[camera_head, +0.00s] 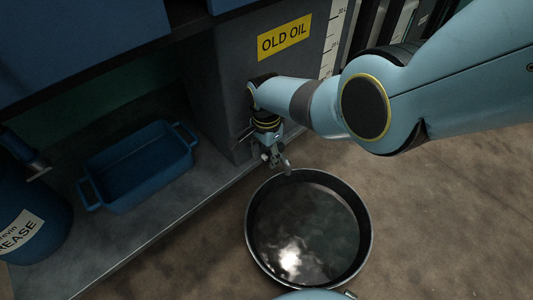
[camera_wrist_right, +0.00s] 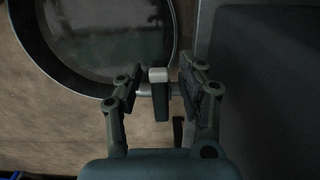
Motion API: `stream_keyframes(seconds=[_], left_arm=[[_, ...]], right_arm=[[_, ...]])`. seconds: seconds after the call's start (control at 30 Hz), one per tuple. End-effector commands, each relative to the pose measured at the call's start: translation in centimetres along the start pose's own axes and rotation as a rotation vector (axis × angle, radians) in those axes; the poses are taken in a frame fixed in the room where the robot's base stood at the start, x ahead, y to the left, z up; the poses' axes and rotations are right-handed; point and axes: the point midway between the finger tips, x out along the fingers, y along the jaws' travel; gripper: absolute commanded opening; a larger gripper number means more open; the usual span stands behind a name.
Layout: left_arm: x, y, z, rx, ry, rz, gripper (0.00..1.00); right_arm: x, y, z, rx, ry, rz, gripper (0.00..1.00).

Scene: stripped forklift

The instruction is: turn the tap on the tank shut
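The tank (camera_head: 226,85) is a dark grey box with a yellow "OLD OIL" label. My right arm reaches in from the right, and its gripper (camera_head: 273,156) is low at the tank's front. In the right wrist view the gripper (camera_wrist_right: 160,82) is open, with one finger on each side of the tap (camera_wrist_right: 159,76). The tap has a pale end and a dark lever part between the fingers. Gaps show beside it, and I see no firm grip. In the head view the arm and gripper mostly hide the tap. My left gripper is not in view.
A round black pan (camera_head: 256,258) with dark, shiny liquid stands on the brown floor below the tap; it also shows in the wrist view (camera_wrist_right: 66,76). A blue tray (camera_head: 135,168) and a blue grease drum (camera_head: 30,205) stand on the shelf at left. The floor at right is clear.

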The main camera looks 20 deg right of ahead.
Motion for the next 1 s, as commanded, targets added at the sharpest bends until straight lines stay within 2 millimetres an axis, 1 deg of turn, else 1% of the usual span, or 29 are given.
stream_keyframes(seconds=[0.27, 0.47, 0.63, 0.9, 1.0], left_arm=[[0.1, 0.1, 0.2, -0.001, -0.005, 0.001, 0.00], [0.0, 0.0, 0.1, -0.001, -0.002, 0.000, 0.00], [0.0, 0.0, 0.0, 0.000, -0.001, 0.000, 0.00], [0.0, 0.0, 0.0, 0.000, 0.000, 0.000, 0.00], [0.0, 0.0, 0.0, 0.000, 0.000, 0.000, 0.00]], right_arm=[[-0.1, 0.0, -0.1, -0.001, 0.001, 0.000, 0.40], [-1.2, -0.1, -0.1, -0.001, 0.002, -0.002, 0.40], [-3.4, 0.0, 0.0, -0.001, 0.002, -0.003, 0.40], [-8.7, -0.1, -0.1, 0.000, 0.002, -0.004, 0.40], [-10.2, -0.1, 0.0, -0.001, 0.001, -0.002, 0.40]])
